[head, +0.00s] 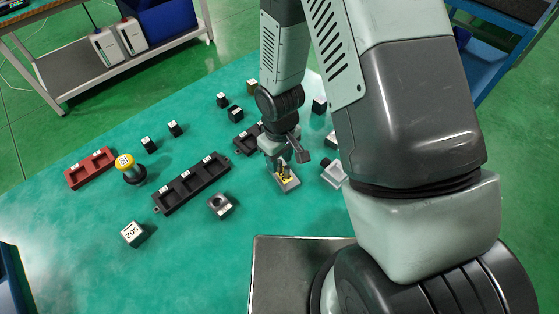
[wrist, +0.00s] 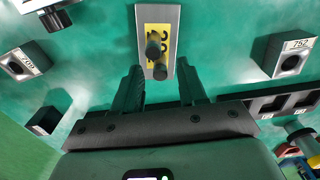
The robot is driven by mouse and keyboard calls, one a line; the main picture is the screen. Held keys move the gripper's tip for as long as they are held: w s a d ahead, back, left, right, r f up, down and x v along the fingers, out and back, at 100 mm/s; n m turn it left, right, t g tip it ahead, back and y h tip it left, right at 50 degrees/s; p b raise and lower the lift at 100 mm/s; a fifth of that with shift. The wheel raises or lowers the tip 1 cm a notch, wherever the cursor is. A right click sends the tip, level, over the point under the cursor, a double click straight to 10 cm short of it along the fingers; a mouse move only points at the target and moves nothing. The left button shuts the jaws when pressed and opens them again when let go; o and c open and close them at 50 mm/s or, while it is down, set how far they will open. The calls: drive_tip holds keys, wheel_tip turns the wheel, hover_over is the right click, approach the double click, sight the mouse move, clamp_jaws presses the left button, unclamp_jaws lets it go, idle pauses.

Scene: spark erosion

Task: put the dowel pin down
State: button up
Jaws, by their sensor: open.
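A pale metal block (wrist: 171,20) with a yellow label lies on the green table in the wrist view; it also shows in the head view (head: 288,186). Two dark round pin ends (wrist: 155,48) show over the block, one behind the other. I cannot tell for sure which is the dowel pin, or whether it stands in a hole or on the surface. My gripper (wrist: 158,70) is open, with one finger on each side of the near pin end and clear gaps between. In the head view my gripper (head: 285,160) is just above the block.
A dark tray with several pockets (head: 190,183) and a red tray (head: 91,168) lie to the left. A yellow-topped post (head: 127,165) stands between them. Blocks with holes (wrist: 290,55) (wrist: 27,62) lie on both sides. A cube marked 502 (head: 133,233) lies near the front.

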wheel_tip(320, 180, up, 11)
drive_tip(key=shift+f, duration=0.15)
wheel_tip(320, 180, up, 11)
drive_tip(key=m+t, duration=0.2)
hover_over(280, 161)
drive_tip(key=d, duration=0.4)
drive_tip(key=s+d+r+m+t, duration=0.1)
drive_tip(key=s+d+r+m, duration=0.2)
drive_tip(key=s+r, duration=0.4)
drive_tip(key=s+d+r+m+t, duration=0.2)
drive_tip(key=s+d+r, duration=0.3)
drive_tip(key=r, duration=0.6)
drive_tip(key=shift+s+d+m+t, duration=0.15)
drive_tip(key=shift+s+m+t, duration=0.15)
drive_tip(key=shift+s+m, duration=0.75)
drive_tip(key=shift+o, duration=0.4)
drive_tip(key=shift+s+r+n, duration=0.1)
drive_tip(key=shift+s+n, duration=0.05)
drive_tip(key=shift+n, duration=0.1)
